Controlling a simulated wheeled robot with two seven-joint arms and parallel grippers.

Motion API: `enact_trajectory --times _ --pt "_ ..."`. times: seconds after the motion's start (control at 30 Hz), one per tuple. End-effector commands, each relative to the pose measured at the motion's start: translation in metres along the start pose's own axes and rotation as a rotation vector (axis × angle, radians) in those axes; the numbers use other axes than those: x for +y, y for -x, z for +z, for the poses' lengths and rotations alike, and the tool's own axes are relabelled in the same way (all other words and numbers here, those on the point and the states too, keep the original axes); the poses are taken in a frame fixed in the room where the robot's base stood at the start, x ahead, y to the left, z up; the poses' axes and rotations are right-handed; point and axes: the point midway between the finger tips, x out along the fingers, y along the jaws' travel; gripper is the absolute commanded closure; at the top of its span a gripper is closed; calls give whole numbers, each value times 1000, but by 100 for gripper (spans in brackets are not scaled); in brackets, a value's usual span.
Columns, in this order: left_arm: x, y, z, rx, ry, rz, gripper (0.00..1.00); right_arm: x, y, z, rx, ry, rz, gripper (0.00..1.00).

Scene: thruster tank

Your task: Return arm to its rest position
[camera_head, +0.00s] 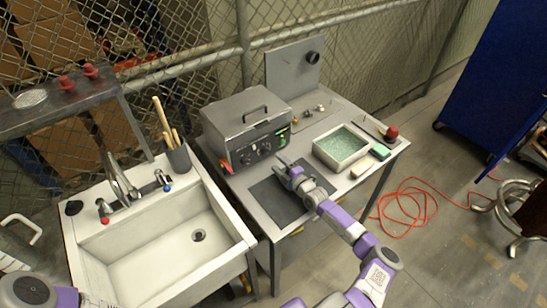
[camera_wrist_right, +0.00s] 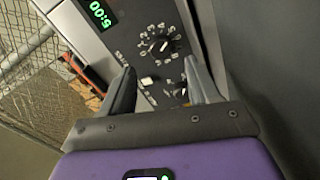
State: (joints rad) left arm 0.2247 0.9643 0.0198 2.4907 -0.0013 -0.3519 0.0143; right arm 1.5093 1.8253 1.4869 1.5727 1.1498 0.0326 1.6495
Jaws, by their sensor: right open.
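My right arm (camera_head: 345,225) reaches in from the bottom over the worktable. Its right gripper (camera_head: 283,165) is above the dark mat, just in front of the grey metal tank (camera_head: 245,128). In the right wrist view, the right gripper (camera_wrist_right: 161,88) is open, with its two fingers apart. The tank's control panel (camera_wrist_right: 150,25), with dials, a white switch and a green display, shows beyond and between the fingers. I see nothing held between them. Part of my left arm (camera_head: 30,291) shows at the bottom left corner, and its gripper is not in view.
A white sink (camera_head: 160,245) stands left of the worktable. Right of the tank are a tray with green contents (camera_head: 341,148), a yellow-beige block (camera_head: 362,168), a green sponge (camera_head: 380,152) and a red ball (camera_head: 392,132). An orange cable (camera_head: 405,208) lies on the floor at right.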

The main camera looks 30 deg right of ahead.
Motion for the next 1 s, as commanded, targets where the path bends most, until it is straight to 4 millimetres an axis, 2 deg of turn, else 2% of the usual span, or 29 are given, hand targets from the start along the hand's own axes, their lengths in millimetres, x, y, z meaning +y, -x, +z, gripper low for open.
enact_trajectory --times 0.2,0.73,0.87,1.0 --pt "1 2 0 0 0 0 11 0 14 0 0 0 1 39" --pt "1 3 0 0 0 0 11 1 14 0 0 0 0 39" --pt "5 14 1 0 0 0 11 13 15 -4 0 0 1 39" --pt "15 40 2 0 0 0 11 40 15 -11 0 0 1 39"
